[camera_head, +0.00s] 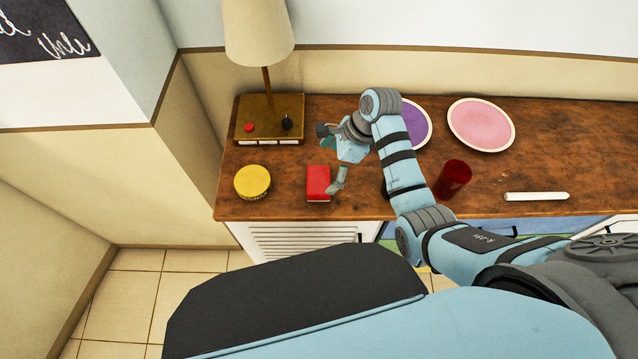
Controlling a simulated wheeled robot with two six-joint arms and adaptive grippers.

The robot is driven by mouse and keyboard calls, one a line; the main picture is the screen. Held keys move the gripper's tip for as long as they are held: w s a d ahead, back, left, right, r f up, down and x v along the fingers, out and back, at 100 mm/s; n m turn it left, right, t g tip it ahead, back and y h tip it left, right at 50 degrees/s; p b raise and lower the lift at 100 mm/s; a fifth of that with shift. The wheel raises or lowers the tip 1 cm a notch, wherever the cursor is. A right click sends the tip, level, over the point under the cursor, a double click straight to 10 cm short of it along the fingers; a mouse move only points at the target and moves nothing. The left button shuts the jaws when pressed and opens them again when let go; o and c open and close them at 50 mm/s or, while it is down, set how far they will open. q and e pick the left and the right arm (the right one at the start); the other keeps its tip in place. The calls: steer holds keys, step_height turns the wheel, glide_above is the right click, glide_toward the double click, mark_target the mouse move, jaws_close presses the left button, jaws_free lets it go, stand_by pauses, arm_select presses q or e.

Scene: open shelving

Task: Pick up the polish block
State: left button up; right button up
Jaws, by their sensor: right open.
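A small red block (318,184), which I take to be the polish block, lies on the wooden counter top near its front edge. My right gripper (336,175) is above the counter, just to the right of the block and partly over its right edge in this view. It is open, and one finger shows beside the block's right side. I cannot tell whether that finger touches the block. The rest of the jaw is partly hidden by the gripper's own body. My left gripper is not in view.
A yellow round tin (252,182) stands left of the block. A lamp (268,118) stands behind it. A purple plate (415,124), a pink plate (481,125), a dark red cup (453,178) and a white stick (537,196) are to the right.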

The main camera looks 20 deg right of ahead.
mark_target(320, 179)
steer(key=x, duration=0.2)
steer(key=b+x, duration=0.1)
steer(key=x, duration=0.3)
steer(key=shift+s+a+f, duration=0.2)
steer(key=shift+s+a, duration=0.05)
steer(key=shift+a, duration=0.1)
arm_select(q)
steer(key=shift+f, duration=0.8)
arm_select(e)
steer(key=c, duration=1.3)
